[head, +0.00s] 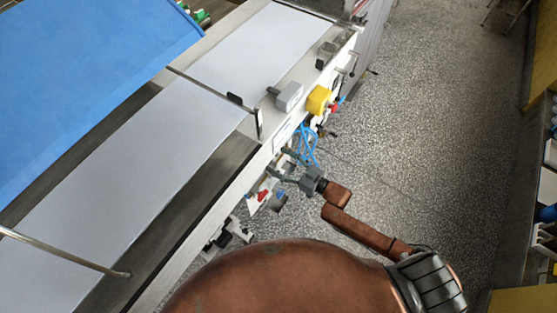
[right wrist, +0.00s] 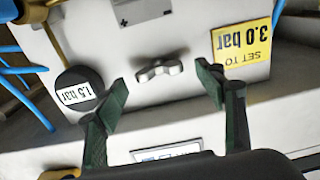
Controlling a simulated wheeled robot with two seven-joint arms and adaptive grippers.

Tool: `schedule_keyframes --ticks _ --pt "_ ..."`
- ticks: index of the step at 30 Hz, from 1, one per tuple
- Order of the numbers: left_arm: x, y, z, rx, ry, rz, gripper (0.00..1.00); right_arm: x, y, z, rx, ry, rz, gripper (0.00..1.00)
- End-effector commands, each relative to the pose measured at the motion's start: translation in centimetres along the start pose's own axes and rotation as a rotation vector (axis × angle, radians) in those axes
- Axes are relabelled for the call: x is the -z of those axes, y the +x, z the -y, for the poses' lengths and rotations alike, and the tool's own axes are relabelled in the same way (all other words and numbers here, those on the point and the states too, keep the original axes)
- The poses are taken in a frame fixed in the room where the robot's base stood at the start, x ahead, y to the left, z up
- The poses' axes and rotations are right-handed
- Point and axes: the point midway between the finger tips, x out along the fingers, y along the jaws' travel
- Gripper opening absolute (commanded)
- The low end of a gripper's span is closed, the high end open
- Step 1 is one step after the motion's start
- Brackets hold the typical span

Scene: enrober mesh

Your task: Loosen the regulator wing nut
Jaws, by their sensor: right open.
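The grey wing nut (right wrist: 158,70) sits on a pale panel in the right wrist view, with its wings lying roughly across the picture. My right gripper (right wrist: 161,79) is open, with one dark green finger on each side of the wing nut. Gaps show between both fingertips and the nut, and I see no contact. In the head view my right gripper (head: 279,162) is at the side of the machine, and I cannot make out the wing nut there. My left gripper is not in view.
A round dial (right wrist: 75,90) reading 1.5 bar is close to the left finger. A yellow label (right wrist: 242,45) reads "SET TO 3.0 bar", upside down. Blue hoses (head: 309,145) hang near my right gripper. The speckled floor (head: 430,130) beside the machine is clear.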

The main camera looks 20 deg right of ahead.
Motion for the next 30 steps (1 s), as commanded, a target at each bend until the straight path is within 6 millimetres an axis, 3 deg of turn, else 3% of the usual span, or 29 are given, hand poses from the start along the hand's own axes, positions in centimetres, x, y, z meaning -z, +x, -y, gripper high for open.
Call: schedule_keyframes --ticks 10,27,30 --pt "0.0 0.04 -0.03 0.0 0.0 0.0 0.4 0.0 0.38 -0.01 0.0 0.0 0.001 0.62" --pt "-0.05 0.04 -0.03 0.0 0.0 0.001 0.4 -0.01 0.34 -0.04 -0.001 -0.001 0.001 0.23" --pt "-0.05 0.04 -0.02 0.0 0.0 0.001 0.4 -0.01 0.33 -0.04 -0.001 -0.002 0.001 0.22"
